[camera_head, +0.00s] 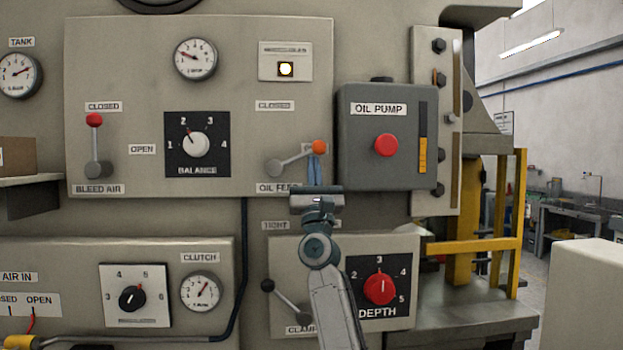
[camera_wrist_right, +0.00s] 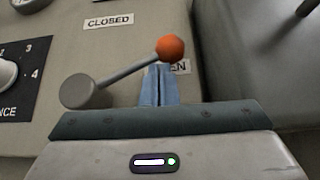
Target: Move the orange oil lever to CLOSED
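The oil lever has an orange ball (camera_head: 319,147) on a grey arm (camera_head: 295,160), above the partly hidden OIL FEED label. It slants up to the right from its round pivot, its ball over the OPEN label. The CLOSED label (camera_head: 275,105) is straight above the pivot. My right gripper (camera_head: 315,168) points at the panel just below the ball. In the right wrist view its blue fingers (camera_wrist_right: 159,85) are together, tips just under the orange ball (camera_wrist_right: 170,48); I cannot tell whether they touch it. My left gripper is out of view.
The grey OIL PUMP box (camera_head: 386,170) juts out just right of the lever. The BALANCE dial (camera_head: 195,144) is to the left, the red-knobbed bleed air lever (camera_head: 94,122) farther left. The clamp lever (camera_head: 287,300) and red DEPTH knob (camera_head: 380,288) are below. Space above the lever is clear.

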